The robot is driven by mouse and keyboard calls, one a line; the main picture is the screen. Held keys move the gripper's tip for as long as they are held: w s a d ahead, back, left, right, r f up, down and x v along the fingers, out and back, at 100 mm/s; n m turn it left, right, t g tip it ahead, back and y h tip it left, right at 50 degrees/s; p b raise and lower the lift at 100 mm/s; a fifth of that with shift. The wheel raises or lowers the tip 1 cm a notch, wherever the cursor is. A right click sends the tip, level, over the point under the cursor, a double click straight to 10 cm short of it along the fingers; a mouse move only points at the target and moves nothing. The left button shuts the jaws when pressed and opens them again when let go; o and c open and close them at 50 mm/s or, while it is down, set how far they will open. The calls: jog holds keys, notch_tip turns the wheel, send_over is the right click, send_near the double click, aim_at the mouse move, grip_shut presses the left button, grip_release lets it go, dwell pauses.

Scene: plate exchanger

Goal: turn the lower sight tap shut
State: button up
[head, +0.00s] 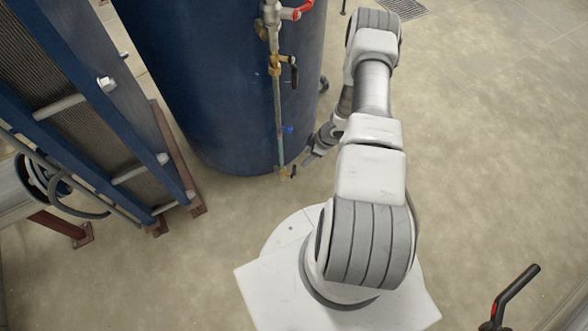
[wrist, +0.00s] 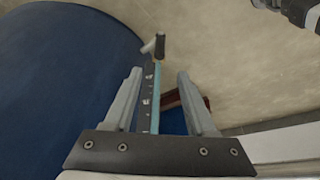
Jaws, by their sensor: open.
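The lower sight tap (head: 287,173) sits at the bottom end of the sight glass (head: 279,130), on the front of the blue tank. It is small in the head view, with a dark handle. In the wrist view the tap's black handle (wrist: 160,46) shows past the fingertips, near the end of the sight glass (wrist: 157,95). My gripper (wrist: 158,73) is open and empty, its fingers on either side of the glass in the picture. The handle is apart from both fingers. In the head view my gripper (head: 308,158) is beside the tap, to its upper right.
The blue tank (head: 220,90) stands close on the left of my arm. The upper tap (head: 276,66), also with a black handle, and a red-handled valve (head: 297,11) are higher up. The plate exchanger (head: 95,110) stands at the left.

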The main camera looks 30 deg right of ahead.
aim_at(296, 166)
jog(key=b+x, duration=0.4)
jog(key=x, duration=0.8)
jog(key=shift+f, duration=0.3)
grip_shut()
jog(key=shift+d, duration=0.1)
dwell(0.7)
